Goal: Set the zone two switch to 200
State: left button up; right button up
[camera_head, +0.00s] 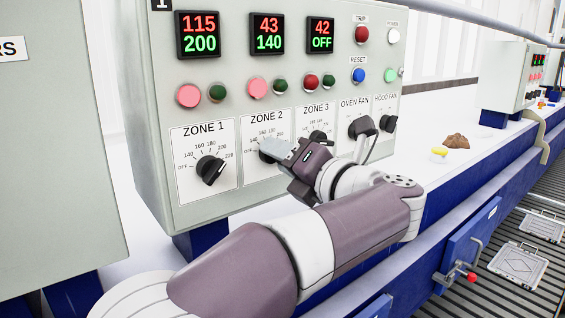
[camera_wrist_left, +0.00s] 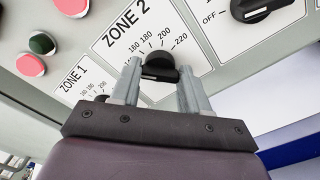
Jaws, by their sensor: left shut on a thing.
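The zone two switch is a black knob (camera_wrist_left: 160,64) on the ZONE 2 dial plate (camera_head: 262,127) of the grey control panel. My left gripper (camera_head: 278,150) reaches it from the right and hides most of the knob in the head view. In the left wrist view its two grey fingers (camera_wrist_left: 160,72) stand on either side of the knob, shut on it. Marks 160, 180, 200 and 220 show around the knob. The zone two display (camera_head: 267,34) reads 43 in red over 140 in green. My right gripper is not in view.
The zone one knob (camera_head: 210,169) is left of my gripper. The zone three knob (camera_head: 318,137), partly hidden, and oven fan knob (camera_head: 359,129) are close on the right. Pink and green lamps sit above. A conveyor (camera_head: 540,210) runs at the right.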

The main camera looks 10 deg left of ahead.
pick_arm(q)
jog(key=m+p, duration=0.2)
jog(key=m, duration=0.3)
jog(key=m+p, duration=0.2)
jog(key=m, duration=0.4)
jog(key=m+p, duration=0.2)
jog(key=m, duration=0.3)
jog(key=shift+f+m, duration=0.3)
jog(key=shift+m, duration=0.1)
jog(key=shift+f+m, duration=0.15)
jog(key=shift+m, duration=0.15)
jog(key=o, duration=1.1)
jog(key=shift+d, duration=0.15)
jog(key=shift+c, duration=0.2)
jog(key=shift+d+r, duration=0.1)
jog(key=shift+r, duration=0.1)
jog(key=shift+s, duration=0.1)
